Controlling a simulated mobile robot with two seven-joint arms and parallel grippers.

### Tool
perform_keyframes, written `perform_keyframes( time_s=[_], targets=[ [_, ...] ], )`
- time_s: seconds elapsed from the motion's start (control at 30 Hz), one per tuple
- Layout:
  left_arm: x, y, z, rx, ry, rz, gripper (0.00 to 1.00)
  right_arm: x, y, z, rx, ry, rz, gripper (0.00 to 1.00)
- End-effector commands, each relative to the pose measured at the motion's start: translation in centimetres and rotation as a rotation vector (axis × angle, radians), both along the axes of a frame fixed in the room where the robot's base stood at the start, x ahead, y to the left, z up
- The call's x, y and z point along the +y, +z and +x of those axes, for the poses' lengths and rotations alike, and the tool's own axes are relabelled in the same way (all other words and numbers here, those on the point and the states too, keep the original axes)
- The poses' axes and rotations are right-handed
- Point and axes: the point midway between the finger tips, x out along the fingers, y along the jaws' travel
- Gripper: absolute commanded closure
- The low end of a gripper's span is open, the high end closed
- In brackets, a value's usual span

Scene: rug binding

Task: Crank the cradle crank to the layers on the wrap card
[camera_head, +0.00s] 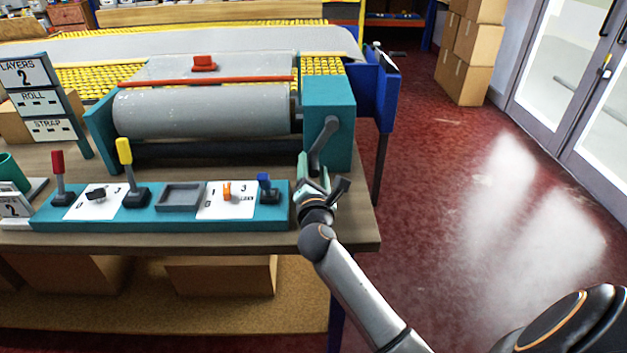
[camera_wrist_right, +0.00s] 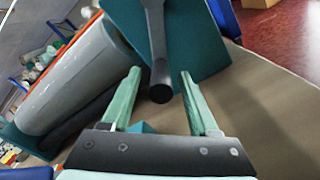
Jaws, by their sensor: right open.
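The cradle crank (camera_head: 321,140) is a dark grey arm on the teal end box (camera_head: 345,105) at the right of the cradle; its grip hangs down and to the left. My right gripper (camera_head: 309,168) is at the lower end of the crank. In the right wrist view, its green fingers are apart, with the crank (camera_wrist_right: 158,55) showing between them; I cannot tell if they touch it. The grey roll (camera_head: 205,112) lies in the cradle. The sign at left (camera_head: 38,98) reads LAYERS 2, with ROLL and STRAP rows below. My left gripper is out of view.
A teal control panel (camera_head: 160,221) with red, yellow and blue levers lies along the bench's front. A conveyor (camera_head: 95,78) with yellow rollers runs behind. Red floor (camera_head: 450,190) is open to the right.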

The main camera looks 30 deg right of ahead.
Motion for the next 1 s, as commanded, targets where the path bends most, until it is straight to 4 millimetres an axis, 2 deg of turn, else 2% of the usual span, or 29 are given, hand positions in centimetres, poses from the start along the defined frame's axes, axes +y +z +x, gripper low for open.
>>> perform_keyframes(
  time_s=[0.5, 0.7, 1.0],
  targets=[
    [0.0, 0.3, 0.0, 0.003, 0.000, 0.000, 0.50, 5.3, 0.0, -8.6, 0.000, 0.002, 0.004, 0.39],
    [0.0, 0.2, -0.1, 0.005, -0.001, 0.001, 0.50, 6.2, 0.1, -9.9, -0.001, 0.001, 0.003, 0.39],
    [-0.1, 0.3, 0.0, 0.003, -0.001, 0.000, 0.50, 6.2, 0.1, -10.0, -0.002, 0.002, 0.002, 0.39]
  ],
)
